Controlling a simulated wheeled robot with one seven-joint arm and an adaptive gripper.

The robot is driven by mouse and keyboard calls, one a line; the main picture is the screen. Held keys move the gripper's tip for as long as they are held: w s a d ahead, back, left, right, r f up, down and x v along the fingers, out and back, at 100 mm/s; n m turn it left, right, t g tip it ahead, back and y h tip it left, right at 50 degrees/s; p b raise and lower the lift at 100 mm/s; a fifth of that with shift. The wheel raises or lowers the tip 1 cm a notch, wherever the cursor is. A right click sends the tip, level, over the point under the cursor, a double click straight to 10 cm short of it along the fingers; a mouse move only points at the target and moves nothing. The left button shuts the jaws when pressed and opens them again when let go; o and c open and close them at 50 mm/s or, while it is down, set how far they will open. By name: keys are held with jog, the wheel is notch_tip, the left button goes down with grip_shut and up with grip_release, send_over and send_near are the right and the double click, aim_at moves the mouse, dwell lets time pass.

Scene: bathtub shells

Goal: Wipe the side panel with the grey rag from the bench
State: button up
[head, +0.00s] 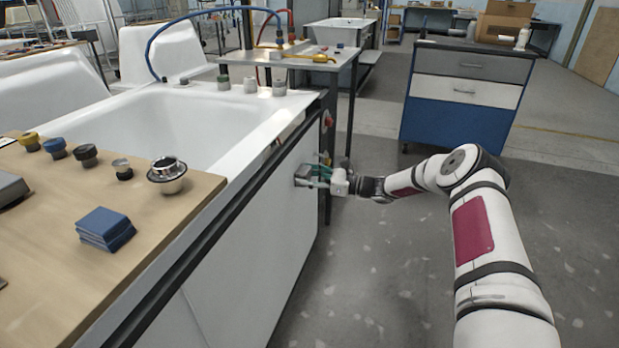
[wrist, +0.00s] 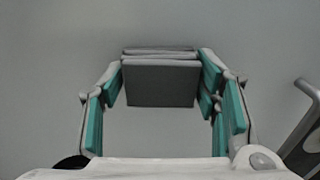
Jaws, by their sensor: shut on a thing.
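The side panel (head: 250,240) is the white upright face along the tub's long side, below a dark rail. My gripper (head: 316,177) is at the far end of this panel. It is shut on the grey rag (head: 302,174), a folded pad, held against or very close to the panel; I cannot tell contact for sure. In the wrist view the grey rag (wrist: 161,82) sits between the teal-padded fingers, with the plain panel surface (wrist: 40,60) behind it.
A wooden board (head: 60,240) on the tub holds a blue folded cloth (head: 104,228), a chrome drain fitting (head: 167,175) and several knobs. A red button (head: 328,119) is near the panel's far end. A blue drawer cabinet (head: 462,95) stands behind. The floor (head: 400,270) right of the panel is clear.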

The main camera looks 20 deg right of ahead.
aim_at(311, 169)
jog(key=shift+w, duration=0.1)
jog(key=shift+w+d+f+b, duration=0.2)
jog(key=shift+w+d+b, duration=0.25)
jog(key=shift+b, duration=0.6)
jog(key=w+b, duration=0.1)
jog(key=w+d+b, duration=0.1)
jog(key=b, duration=0.1)
jog(key=shift+w+d+r, duration=0.15)
jog(key=shift+r, duration=0.05)
jog(key=shift+s+a+r+p, duration=0.15)
jog(key=shift+s+a+p, duration=0.75)
jog(key=shift+p, duration=0.2)
jog(key=shift+s+a+p, duration=0.55)
jog(key=shift+s+a, duration=0.1)
jog(key=shift+s, duration=0.1)
